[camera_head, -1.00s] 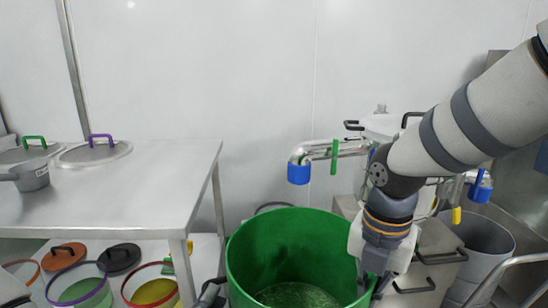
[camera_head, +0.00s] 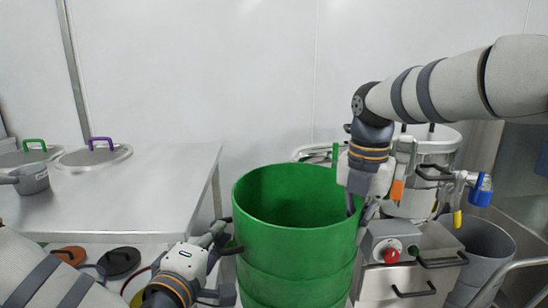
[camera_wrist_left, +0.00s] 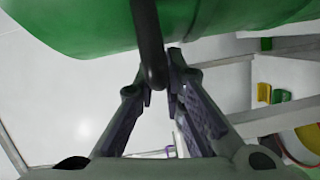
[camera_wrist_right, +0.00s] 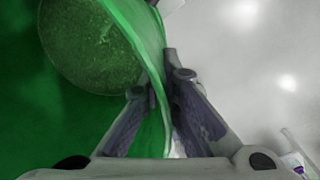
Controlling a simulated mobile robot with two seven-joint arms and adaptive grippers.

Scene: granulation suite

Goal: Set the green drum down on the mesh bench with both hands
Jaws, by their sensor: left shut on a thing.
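The green drum (camera_head: 290,258) stands upright in front of me, its open rim facing up. My left gripper (camera_head: 226,238) is at its left side, shut on a black side handle; in the left wrist view the handle (camera_wrist_left: 148,40) runs down between the fingertips (camera_wrist_left: 160,88). My right gripper (camera_head: 352,208) points down at the drum's right rim. In the right wrist view its fingers (camera_wrist_right: 155,92) straddle the green wall and look closed on it. Speckled green material (camera_wrist_right: 90,45) shows inside. The drum's underside is hidden, and I cannot make out a mesh bench.
A grey cabinet with a red button (camera_head: 391,255), steel vessel (camera_head: 438,148) and grey bin (camera_head: 482,245) crowd the right.

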